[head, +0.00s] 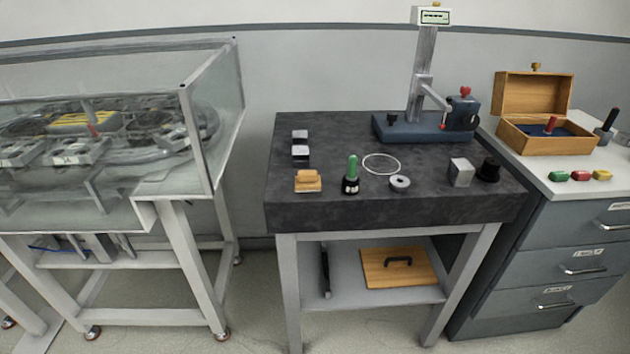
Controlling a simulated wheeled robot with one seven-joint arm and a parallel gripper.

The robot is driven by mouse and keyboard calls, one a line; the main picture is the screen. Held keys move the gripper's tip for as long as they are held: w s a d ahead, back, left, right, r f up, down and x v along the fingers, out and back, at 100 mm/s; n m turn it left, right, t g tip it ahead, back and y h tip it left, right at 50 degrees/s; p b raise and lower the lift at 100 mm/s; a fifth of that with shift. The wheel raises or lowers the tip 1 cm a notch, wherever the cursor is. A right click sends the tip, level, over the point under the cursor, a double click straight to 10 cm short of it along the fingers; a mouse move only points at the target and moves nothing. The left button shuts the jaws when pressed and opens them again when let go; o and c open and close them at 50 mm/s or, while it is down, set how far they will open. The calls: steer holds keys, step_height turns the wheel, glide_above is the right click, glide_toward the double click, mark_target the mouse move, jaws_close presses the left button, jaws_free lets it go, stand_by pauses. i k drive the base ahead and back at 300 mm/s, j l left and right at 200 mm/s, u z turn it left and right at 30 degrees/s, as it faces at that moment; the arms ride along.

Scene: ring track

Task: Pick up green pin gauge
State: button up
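The green pin gauge (352,168) stands upright on the dark granite table, near its front edge and left of the middle. It has a green upper part, and its lower end is in a black base or collar with light marks. I cannot tell whether that base is a separate holder. My gripper and arm do not show in the head view.
The granite table (420,203) also bears a wooden-topped block (308,181), a thin ring (381,155), a grey ring (400,182), a metal cube (461,172), a black knob-like piece (489,169) and a height stand (425,75). A glass-walled machine (217,115) stands left.

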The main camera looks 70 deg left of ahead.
mark_target(352, 176)
steer(key=u, duration=3.25)
